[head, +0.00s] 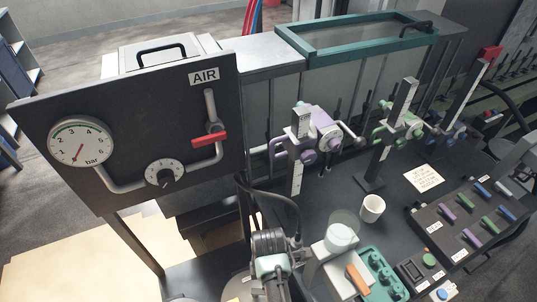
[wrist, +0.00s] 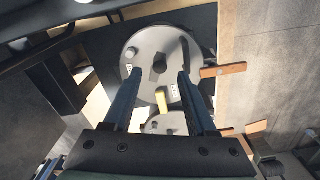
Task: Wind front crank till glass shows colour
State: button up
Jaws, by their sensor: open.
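In the head view, the nearest purple spindle unit (head: 322,128) stands on a slotted upright post. It has a round dial and a dark-knobbed handle on its right; I cannot tell whether this is the front crank. A green unit (head: 400,125) and a blue one (head: 455,130) stand behind it. A clear glass vessel (head: 341,232) sits on a white stand; I see no colour in it. In the wrist view, my gripper (wrist: 160,74) is open and empty. A grey disc (wrist: 146,62) with a dark slot, a small knob and a yellow tab (wrist: 161,100) shows beyond the fingers.
The black AIR panel (head: 120,110) with gauge, dial and red lever stands at left. A teal-framed glass lid (head: 355,38) lies at the back. A white cup (head: 372,208), a note (head: 424,178) and a switch box (head: 470,215) are on the dark bench right of my arm.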

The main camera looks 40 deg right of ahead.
notch_tip(320, 180, up, 8)
jog(key=shift+f, duration=0.2)
jog(key=shift+w, duration=0.1)
dwell(0.7)
